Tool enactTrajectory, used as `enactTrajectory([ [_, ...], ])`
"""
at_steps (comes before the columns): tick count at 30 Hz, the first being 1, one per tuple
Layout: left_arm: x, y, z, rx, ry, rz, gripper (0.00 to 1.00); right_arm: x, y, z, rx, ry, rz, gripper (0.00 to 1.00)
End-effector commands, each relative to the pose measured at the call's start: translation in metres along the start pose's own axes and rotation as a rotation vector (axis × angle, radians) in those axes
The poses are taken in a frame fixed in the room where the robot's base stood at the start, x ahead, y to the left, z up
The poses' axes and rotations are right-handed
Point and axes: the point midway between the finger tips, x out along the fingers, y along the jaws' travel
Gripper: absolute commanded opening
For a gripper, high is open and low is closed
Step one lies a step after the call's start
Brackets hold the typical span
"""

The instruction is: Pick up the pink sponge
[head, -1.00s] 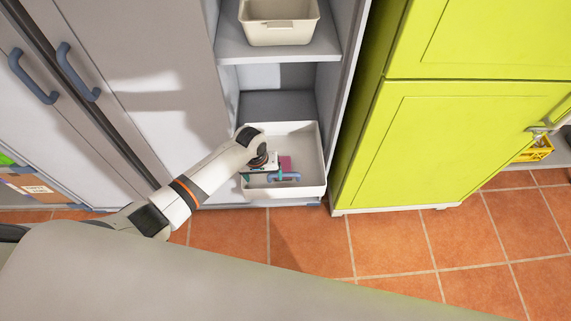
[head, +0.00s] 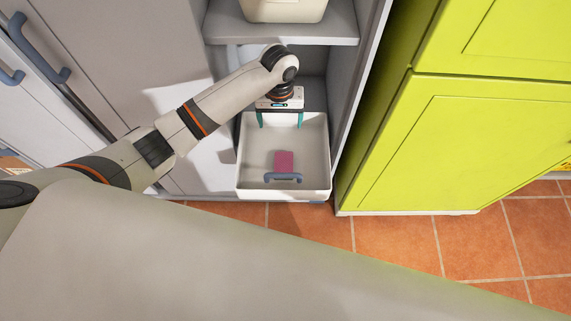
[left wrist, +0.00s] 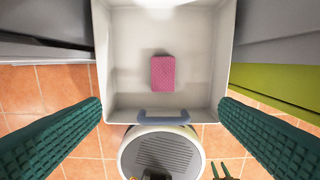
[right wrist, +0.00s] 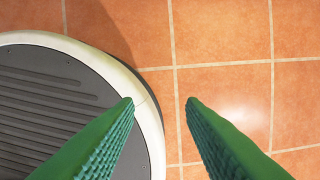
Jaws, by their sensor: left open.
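The pink sponge (head: 284,161) lies flat on the floor of a white pulled-out drawer (head: 312,150), near its front wall. My left gripper (head: 280,124) is over the back part of the drawer, open and empty, apart from the sponge. In the left wrist view the whole sponge (left wrist: 163,73) shows, between and beyond the two green spread fingers. My right gripper (right wrist: 160,101) shows only in its wrist view, its fingers apart with nothing between them, above the tiled floor.
A blue handle (head: 283,178) is on the drawer's front. A shelf (head: 290,32) with a beige bin (head: 282,8) is above the drawer. A lime-green cabinet (head: 450,140) stands close on the right. Orange floor tiles (head: 400,235) lie clear in front.

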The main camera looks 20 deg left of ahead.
Motion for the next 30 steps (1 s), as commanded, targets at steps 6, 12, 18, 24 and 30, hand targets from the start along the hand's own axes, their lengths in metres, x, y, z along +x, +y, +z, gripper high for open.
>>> enactTrajectory([
  [6, 0.059, 0.000, 0.000, 0.000, 0.000, 0.000, 0.85, 0.012, -0.002, 0.040, 0.007, -0.034, -0.003, 0.36],
  [12, 0.112, 0.000, 0.000, 0.000, -0.001, 0.000, 0.85, -0.005, -0.004, 0.075, 0.014, -0.069, -0.007, 0.36],
  [18, 0.130, 0.000, 0.000, 0.000, -0.001, -0.001, 0.85, -0.027, -0.005, 0.088, 0.018, -0.083, -0.010, 0.36],
  [24, 0.146, 0.000, 0.000, 0.001, 0.001, 0.001, 0.85, -0.048, -0.006, 0.096, 0.020, -0.097, -0.012, 0.36],
  [30, 0.177, 0.000, -0.001, 0.000, 0.001, 0.002, 0.85, -0.082, -0.008, 0.103, 0.023, -0.115, -0.015, 0.36],
])
